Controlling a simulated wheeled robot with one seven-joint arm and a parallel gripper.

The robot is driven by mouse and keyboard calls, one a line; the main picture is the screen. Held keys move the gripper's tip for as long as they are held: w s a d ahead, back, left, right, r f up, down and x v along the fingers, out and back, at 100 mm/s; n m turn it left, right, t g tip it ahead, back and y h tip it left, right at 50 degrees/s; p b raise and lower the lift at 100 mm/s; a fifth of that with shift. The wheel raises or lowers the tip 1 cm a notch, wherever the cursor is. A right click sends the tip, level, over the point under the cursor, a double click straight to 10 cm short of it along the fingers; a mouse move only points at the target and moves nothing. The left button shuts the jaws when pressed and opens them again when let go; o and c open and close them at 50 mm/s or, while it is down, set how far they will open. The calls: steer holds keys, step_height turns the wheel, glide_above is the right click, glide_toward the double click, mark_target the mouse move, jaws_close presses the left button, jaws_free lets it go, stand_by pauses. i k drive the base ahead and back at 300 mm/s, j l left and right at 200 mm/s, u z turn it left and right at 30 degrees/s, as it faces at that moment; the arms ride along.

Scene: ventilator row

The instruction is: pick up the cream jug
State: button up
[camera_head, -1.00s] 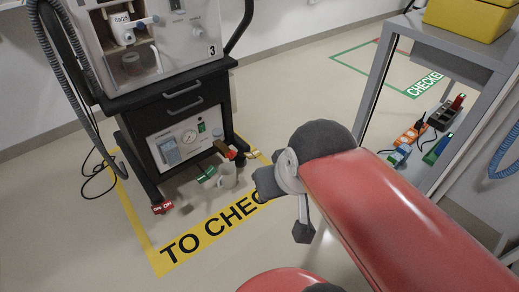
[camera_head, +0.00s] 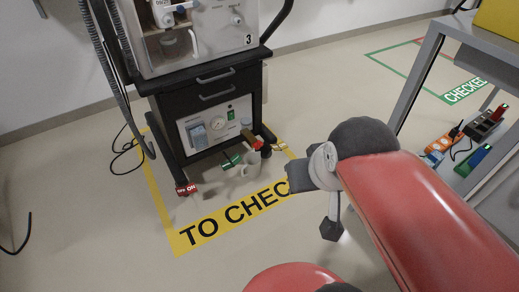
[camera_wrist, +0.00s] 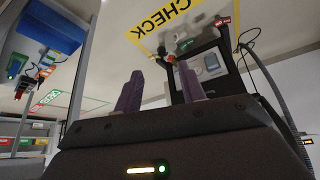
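The cream jug (camera_head: 251,164) is a small pale vessel. It stands on the floor at the front right of the ventilator cart, just behind the yellow "TO CHECK" marking. Small green and red-brown items are close beside it. I cannot make it out clearly in the wrist view. My gripper shows in the wrist view (camera_wrist: 160,88) with two purple fingers spread apart and nothing between them. In the head view my arm reaches in from the lower right, and its end is well to the right of the jug, not touching it.
The ventilator cart (camera_head: 213,98) stands directly behind the jug. A grey metal table frame (camera_head: 420,75) stands on the right. Floor in front is clear.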

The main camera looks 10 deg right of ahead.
mark_target(251, 160)
steer(key=i+j+u, duration=0.1)
steer(key=u, duration=0.3)
steer(key=i+u, duration=0.2)
steer(key=u, duration=0.15)
steer(key=i+u, duration=0.15)
steer(key=u, duration=0.25)
